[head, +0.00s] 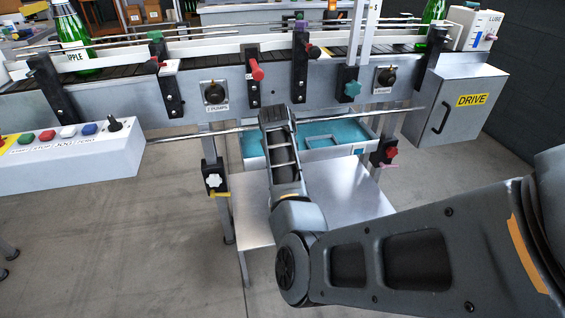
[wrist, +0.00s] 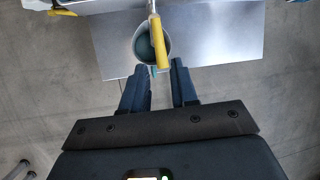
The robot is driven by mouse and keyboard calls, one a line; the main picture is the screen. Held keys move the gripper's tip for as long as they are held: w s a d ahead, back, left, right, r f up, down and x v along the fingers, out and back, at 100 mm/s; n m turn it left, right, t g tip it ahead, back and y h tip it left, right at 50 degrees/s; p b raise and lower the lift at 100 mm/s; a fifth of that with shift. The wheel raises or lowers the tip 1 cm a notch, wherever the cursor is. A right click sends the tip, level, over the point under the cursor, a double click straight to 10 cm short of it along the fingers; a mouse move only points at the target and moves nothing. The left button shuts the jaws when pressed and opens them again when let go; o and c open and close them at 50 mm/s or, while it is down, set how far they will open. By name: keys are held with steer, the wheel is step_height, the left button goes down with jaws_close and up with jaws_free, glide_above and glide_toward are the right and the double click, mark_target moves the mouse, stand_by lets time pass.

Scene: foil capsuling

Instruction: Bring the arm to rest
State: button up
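My arm reaches from the lower right of the head view, with its forearm upright in front of the conveyor. My gripper (wrist: 159,66) shows in the wrist view with two dark fingers apart and nothing between them. The fingers point at a grey metal shelf (wrist: 225,45), which also shows in the head view (head: 345,190) below the conveyor. A round pot (wrist: 141,48) with a yellow-handled tool (wrist: 159,42) across it lies just beyond the fingertips. The gripper fingers cannot be made out in the head view.
The conveyor (head: 190,82) with black clamps and coloured knobs runs across behind my arm. A blue-lined tray (head: 330,148) sits under it. A button panel (head: 65,160) juts out at left, a DRIVE box (head: 455,115) at right. Green bottles (head: 75,45) stand on the belt. Floor in front is clear.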

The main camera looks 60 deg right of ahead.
steer(key=shift+s+a+r, duration=0.1)
steer(key=shift+a+r, duration=0.1)
steer(key=shift+r, duration=0.25)
stand_by(0.3)
steer(key=s+f+n+t+h, duration=0.3)
steer(key=s+n+h, duration=0.1)
steer(key=s+n, duration=0.7)
steer(key=s+a+r+n+t+y, duration=0.1)
steer(key=s+a+n+t+y, duration=0.15)
steer(key=s+a+n, duration=0.55)
steer(key=s+a+r+n+t+y, duration=0.1)
steer(key=s+a+n+t, duration=0.3)
steer(key=a+n, duration=0.75)
steer(key=s+a+r+n+t+y+p, duration=0.1)
steer(key=s+a+r+n+t+y, duration=0.2)
steer(key=s+a+r+n, duration=1)
steer(key=s+a+r+y, duration=0.2)
steer(key=a+r, duration=0.1)
steer(key=a, duration=0.1)
steer(key=shift+s+a+r, duration=0.2)
steer(key=shift+a+r, duration=0.05)
